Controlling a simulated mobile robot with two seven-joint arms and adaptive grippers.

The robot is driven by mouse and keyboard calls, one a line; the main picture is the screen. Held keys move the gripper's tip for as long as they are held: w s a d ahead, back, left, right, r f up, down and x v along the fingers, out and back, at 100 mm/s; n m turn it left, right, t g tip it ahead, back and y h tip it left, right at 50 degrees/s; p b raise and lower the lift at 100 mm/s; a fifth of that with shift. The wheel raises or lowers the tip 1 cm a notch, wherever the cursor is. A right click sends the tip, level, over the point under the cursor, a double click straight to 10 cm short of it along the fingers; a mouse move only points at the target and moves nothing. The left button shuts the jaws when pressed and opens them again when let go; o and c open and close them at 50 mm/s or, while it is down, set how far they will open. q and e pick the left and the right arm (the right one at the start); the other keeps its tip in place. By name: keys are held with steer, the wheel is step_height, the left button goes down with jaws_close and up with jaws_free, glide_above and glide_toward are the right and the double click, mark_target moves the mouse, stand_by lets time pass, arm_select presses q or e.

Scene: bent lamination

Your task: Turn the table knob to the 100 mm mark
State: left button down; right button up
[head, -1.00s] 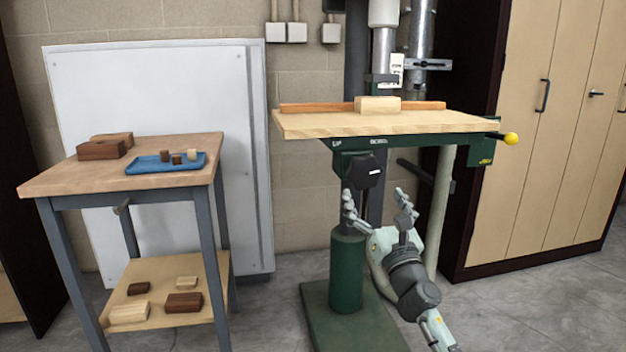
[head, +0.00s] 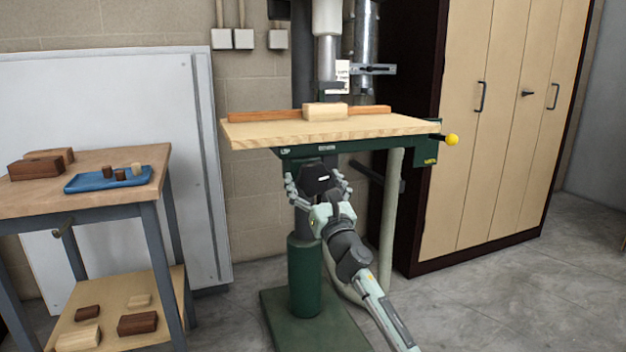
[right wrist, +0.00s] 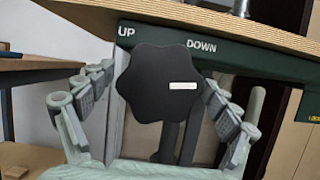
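The black lobed table knob (head: 316,180) sits under the front of the machine table (head: 330,133). In the right wrist view the knob (right wrist: 160,84) shows a white mark on its right side, below the words UP and DOWN. My right gripper (head: 318,186) is open, with one finger on each side of the knob. In the right wrist view the fingers of the right gripper (right wrist: 158,95) are spread left and right of the knob, with a gap visible on the left; contact on the right is unclear. No 100 mm mark is legible. My left gripper is not in view.
A light wood block (head: 325,112) and a reddish fence (head: 265,115) rest on the machine table. A yellow ball handle (head: 452,140) sticks out at its right. A workbench (head: 110,200) with a blue tray (head: 75,184) stands at left. A tan cabinet (head: 500,140) stands at right.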

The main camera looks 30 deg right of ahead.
steer(key=c, duration=0.9)
steer(key=shift+m, duration=0.5)
